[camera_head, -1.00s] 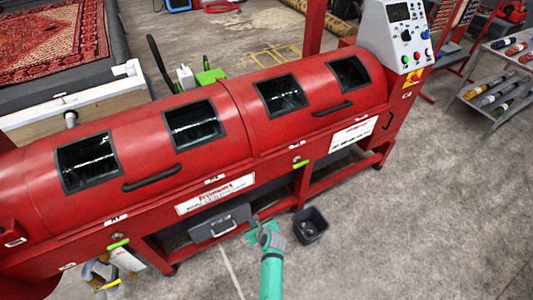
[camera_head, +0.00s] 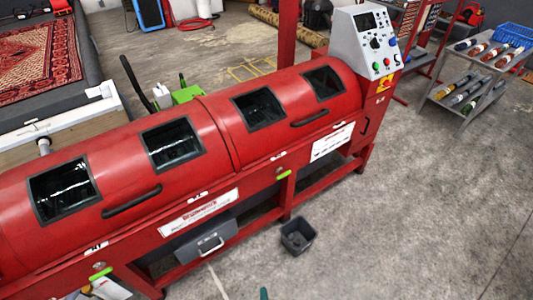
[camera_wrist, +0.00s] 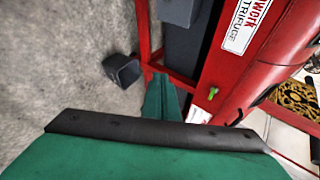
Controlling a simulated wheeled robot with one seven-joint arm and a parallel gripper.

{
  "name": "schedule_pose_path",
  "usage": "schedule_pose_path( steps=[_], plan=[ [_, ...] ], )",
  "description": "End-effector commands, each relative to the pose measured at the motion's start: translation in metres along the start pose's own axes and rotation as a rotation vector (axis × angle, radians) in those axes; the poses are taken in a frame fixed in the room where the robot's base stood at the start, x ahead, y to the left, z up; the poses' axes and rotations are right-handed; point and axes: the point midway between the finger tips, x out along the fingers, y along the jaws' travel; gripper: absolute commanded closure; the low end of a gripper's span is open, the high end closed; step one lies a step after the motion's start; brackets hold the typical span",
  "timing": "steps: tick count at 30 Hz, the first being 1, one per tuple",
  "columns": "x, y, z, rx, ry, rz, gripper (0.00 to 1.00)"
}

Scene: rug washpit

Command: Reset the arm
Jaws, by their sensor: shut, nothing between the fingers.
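My gripper (camera_wrist: 162,98) shows in the wrist view as green fingers beyond a dark bar on my green wrist. It is shut and empty, pointing toward the red machine's frame and the floor.
A dark bin (camera_head: 297,236) stands on the floor before the machine; it also shows in the wrist view (camera_wrist: 123,70). A grey box (camera_head: 206,243) sits under the machine. The concrete floor at right is clear.

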Motion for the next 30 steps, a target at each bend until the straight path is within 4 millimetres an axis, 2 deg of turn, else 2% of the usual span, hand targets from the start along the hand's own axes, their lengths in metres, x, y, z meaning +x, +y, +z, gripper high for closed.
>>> schedule_pose_path(
  steps=[1, 8, 15, 18, 21, 24, 30],
  plan=[
    [-0.023, 0.0, -0.001, -0.088, 0.017, -0.014, 1.0],
    [-0.115, -0.025, -0.007, -0.52, 0.106, -0.085, 1.0],
    [-0.208, -0.074, -0.009, -0.962, 0.219, -0.135, 1.0],
    [-0.24, -0.097, -0.01, -1.122, 0.267, -0.148, 1.0],
    [-0.264, -0.116, -0.01, -1.246, 0.307, -0.154, 1.0],
    [-0.278, -0.129, -0.011, -1.326, 0.335, -0.157, 1.0],
    [-0.286, -0.137, -0.011, -1.375, 0.352, -0.159, 1.0]
  ],
)
